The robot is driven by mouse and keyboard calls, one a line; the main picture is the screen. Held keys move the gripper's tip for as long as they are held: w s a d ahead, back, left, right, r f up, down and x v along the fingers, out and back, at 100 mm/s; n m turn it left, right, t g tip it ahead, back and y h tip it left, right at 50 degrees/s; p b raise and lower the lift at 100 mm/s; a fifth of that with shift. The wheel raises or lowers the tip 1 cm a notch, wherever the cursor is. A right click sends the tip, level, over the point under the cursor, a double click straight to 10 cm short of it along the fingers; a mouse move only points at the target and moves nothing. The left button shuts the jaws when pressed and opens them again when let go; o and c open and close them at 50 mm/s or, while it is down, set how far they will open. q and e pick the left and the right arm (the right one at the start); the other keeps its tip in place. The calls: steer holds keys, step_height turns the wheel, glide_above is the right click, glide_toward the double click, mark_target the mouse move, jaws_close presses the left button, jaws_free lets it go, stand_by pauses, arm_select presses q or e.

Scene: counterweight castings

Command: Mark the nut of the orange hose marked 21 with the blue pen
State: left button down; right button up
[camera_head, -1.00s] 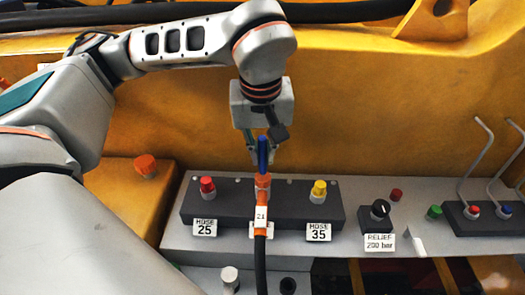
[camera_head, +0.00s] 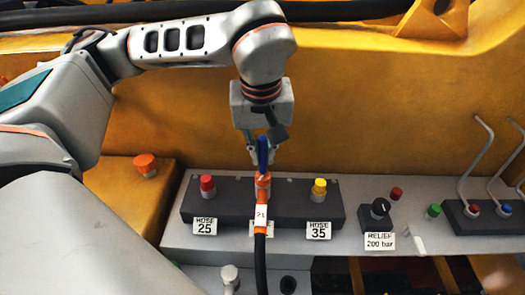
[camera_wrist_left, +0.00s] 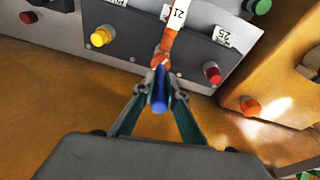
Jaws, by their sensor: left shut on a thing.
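The orange hose (camera_head: 262,215) with a white tag is plugged into the dark block (camera_head: 290,210) between the red cap and the yellow cap. Its tag reads 21 in the left wrist view (camera_wrist_left: 177,15). My left gripper (camera_head: 261,157) is above the hose's top end, shut on the blue pen (camera_head: 263,152). In the left wrist view the pen (camera_wrist_left: 159,95) sits between the fingertips, its far end at the orange fitting (camera_wrist_left: 161,60). I cannot tell whether the tip touches the nut or whether there is a mark. My right gripper is not in view.
A red cap (camera_head: 207,184) marked HOSE 25 and a yellow cap (camera_head: 319,188) marked HOSE 35 flank the hose. A relief knob (camera_head: 379,209) and bent levers (camera_head: 478,160) stand to the right. The yellow wall (camera_head: 400,110) rises behind.

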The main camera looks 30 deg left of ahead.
arm_select(q)
steer(key=shift+f, duration=0.1)
stand_by(0.3)
steer(key=p+v, duration=0.2)
steer(key=shift+w+a+r, duration=0.1)
steer(key=shift+w+r, duration=0.05)
steer(key=shift+r, duration=0.25)
steer(key=shift+p+v, duration=0.6)
steer(key=shift+v, duration=0.5)
steer(key=shift+w+a+r, duration=0.1)
steer(key=shift+w+r, duration=0.1)
steer(key=shift+r, duration=0.9)
